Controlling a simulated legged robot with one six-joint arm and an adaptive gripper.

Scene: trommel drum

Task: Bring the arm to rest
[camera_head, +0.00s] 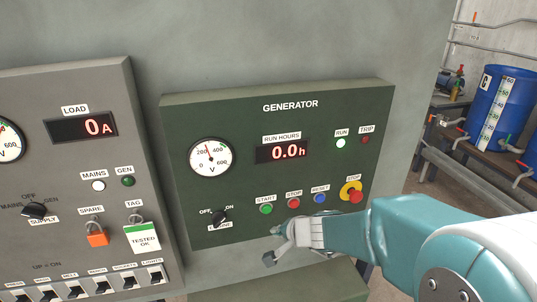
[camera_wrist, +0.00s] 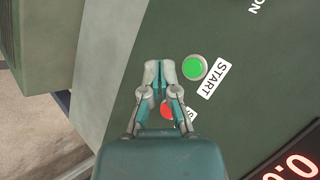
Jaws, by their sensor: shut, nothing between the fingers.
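My gripper (camera_head: 277,243) is shut and empty in front of the lower part of the green generator panel (camera_head: 240,118). In the head view my arm comes in from the lower right, below the row of buttons. In the wrist view my gripper (camera_wrist: 158,72) has its fingertips together beside the green start button (camera_wrist: 194,67), and its fingers partly cover the red stop button (camera_wrist: 167,109). Whether the fingertips touch the panel cannot be told. The RUN lamp (camera_head: 340,143) is lit white, the run hours display (camera_head: 283,150) reads 0.0 h.
A grey panel (camera_head: 75,150) with switches, an orange padlock (camera_head: 97,238) and a tag stands at the left. A yellow-based red emergency stop (camera_head: 355,196) sticks out above my arm. Blue barrels (camera_head: 505,105) and pipes stand at the far right.

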